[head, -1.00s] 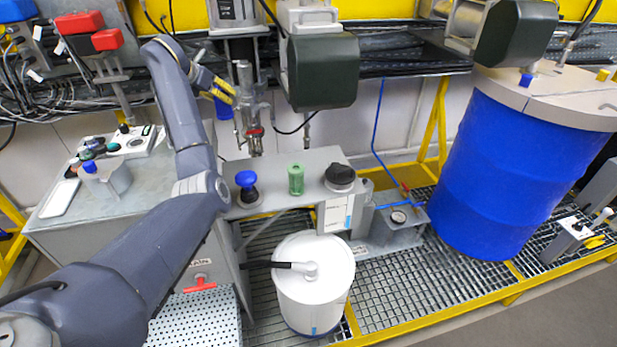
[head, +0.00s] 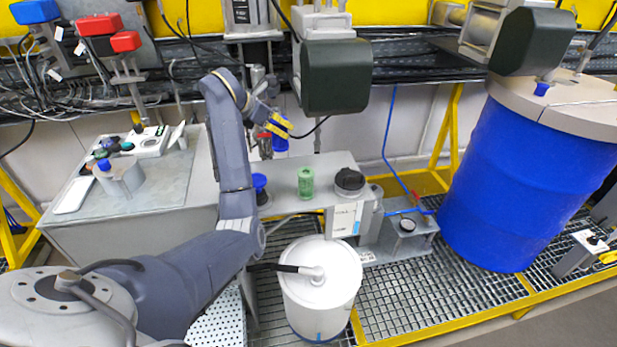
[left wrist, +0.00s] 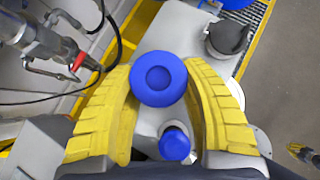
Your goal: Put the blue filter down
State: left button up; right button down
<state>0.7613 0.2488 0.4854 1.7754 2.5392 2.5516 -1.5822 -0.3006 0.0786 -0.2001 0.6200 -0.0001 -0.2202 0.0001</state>
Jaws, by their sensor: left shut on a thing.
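My left gripper (head: 277,126) has yellow fingers and is shut on a blue filter (head: 281,145). The filter hangs below the fingertips, above the back of the grey bench (head: 285,172) in the head view. In the left wrist view the filter's round blue top (left wrist: 158,78) sits between the two yellow fingers (left wrist: 160,95). A second blue-topped piece (head: 260,184) stands on the bench, partly behind my arm; it also shows in the left wrist view (left wrist: 175,144). My right gripper is not in view.
A green cylinder (head: 305,182) and a black-capped piece (head: 349,181) stand on the bench. A dark motor housing (head: 336,76) hangs close to the gripper. A white drum (head: 320,285) stands below. A large blue drum (head: 530,180) is at right.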

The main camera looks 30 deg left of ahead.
pick_arm(q)
notch_tip(320, 180, down, 14)
jog(key=shift+d+r, duration=0.1)
jog(key=shift+d, duration=0.05)
jog(key=shift+c, duration=0.2)
jog(key=w, duration=0.1)
jog(key=w+d, duration=0.1)
jog(key=w, duration=0.1)
jog(key=shift+w, duration=0.2)
jog(key=shift+w+d, duration=0.1)
jog(key=shift+w, duration=0.45)
jog(key=w, duration=0.2)
jog(key=w+d, duration=0.1)
jog(key=shift+f, duration=0.55)
jog(key=shift+f, duration=0.1)
jog(key=o, duration=1.2)
jog(key=shift+a, duration=0.1)
